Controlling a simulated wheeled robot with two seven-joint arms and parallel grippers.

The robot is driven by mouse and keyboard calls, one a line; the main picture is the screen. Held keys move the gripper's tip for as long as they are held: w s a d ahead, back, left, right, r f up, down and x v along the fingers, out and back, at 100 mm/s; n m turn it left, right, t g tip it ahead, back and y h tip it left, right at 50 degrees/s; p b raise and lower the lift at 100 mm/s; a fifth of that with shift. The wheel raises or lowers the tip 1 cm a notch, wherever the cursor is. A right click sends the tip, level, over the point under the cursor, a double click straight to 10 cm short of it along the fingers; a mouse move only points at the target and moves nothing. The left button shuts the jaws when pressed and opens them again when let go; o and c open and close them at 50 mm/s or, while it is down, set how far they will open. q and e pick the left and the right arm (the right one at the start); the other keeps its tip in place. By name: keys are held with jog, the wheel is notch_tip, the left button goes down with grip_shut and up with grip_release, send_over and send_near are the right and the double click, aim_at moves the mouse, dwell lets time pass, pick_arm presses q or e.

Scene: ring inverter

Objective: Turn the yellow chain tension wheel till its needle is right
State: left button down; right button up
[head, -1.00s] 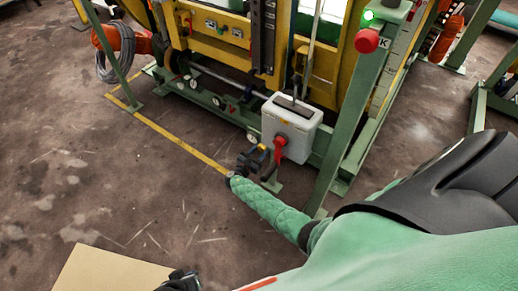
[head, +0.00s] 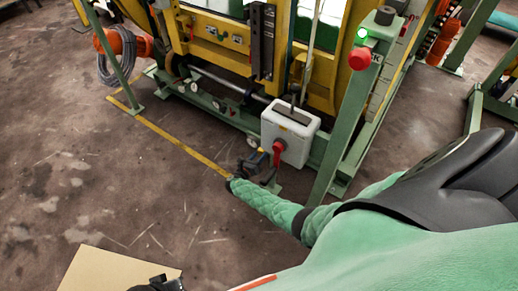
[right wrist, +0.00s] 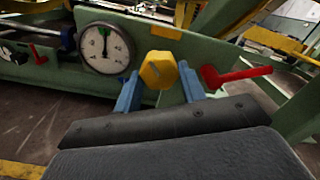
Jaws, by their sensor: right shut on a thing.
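The yellow chain tension wheel (right wrist: 159,70) is a small knob on the green machine frame. It sits between the two blue fingers of my right gripper (right wrist: 160,88), which is shut on it. A round white gauge (right wrist: 104,48) is just left of the wheel in the right wrist view. Its needle points roughly upward, near a green mark; the exact reading is too small to tell.
A green post (head: 350,110) with a red button (head: 360,58) rises to the right. A tan board (head: 115,272) lies at lower left. The floor at left is clear.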

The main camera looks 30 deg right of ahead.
jog(key=shift+f, duration=0.1)
jog(key=o, duration=1)
jog(key=shift+c, duration=0.2)
jog(key=shift+a, duration=0.1)
jog(key=v, duration=0.7)
jog(key=shift+a+b, duration=0.3)
jog(key=shift+a, duration=0.05)
jog(key=shift+s, duration=0.15)
